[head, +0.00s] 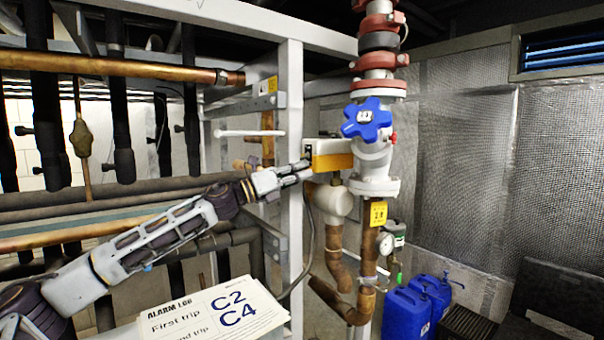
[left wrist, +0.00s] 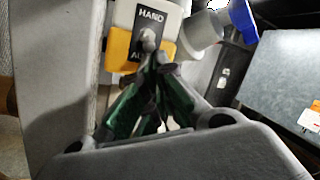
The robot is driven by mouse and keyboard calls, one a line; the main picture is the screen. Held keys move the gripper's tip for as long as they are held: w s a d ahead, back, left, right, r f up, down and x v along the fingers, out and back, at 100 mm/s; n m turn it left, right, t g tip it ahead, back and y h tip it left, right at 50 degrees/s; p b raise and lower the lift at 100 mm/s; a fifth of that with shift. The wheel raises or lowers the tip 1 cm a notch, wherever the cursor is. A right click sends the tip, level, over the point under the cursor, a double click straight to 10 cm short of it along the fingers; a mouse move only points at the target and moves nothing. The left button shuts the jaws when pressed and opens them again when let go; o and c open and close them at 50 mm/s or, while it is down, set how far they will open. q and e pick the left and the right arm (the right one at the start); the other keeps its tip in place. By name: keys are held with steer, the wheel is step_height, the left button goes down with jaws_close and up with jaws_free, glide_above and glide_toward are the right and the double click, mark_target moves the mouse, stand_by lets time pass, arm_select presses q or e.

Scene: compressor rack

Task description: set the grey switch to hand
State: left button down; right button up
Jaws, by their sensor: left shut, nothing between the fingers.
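The grey switch (left wrist: 148,40) shows in the left wrist view as a small lever on a black plate, on a white and yellow box. The word HAND is above it; the label below starts with AU and is partly hidden. I cannot tell which setting the lever stands at. In the head view the box (head: 330,154) is beside the white valve pipe, and the switch face is largely turned away. My left gripper (head: 305,169) is shut and empty at the box. In the left wrist view its fingertips (left wrist: 158,64) are just below the lever; contact is unclear.
A blue handwheel (head: 367,119) sits right of the box on the valve pipe. A white frame post (head: 291,130) stands just left of it. Copper and black pipes fill the left. A white alarm log card (head: 215,315) is below my left arm. Blue jugs (head: 408,312) stand lower right.

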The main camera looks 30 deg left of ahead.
arm_select(q)
steer(key=shift+s+a+r, duration=0.15)
steer(key=shift+s+r, duration=0.15)
steer(key=shift+r, duration=0.05)
arm_select(e)
steer(key=shift+f, duration=0.2)
stand_by(0.4)
arm_select(q)
steer(key=shift+s+a+r, duration=0.15)
steer(key=shift+s+r, duration=0.15)
steer(key=shift+r, duration=0.1)
arm_select(e)
steer(key=shift+w, duration=0.1)
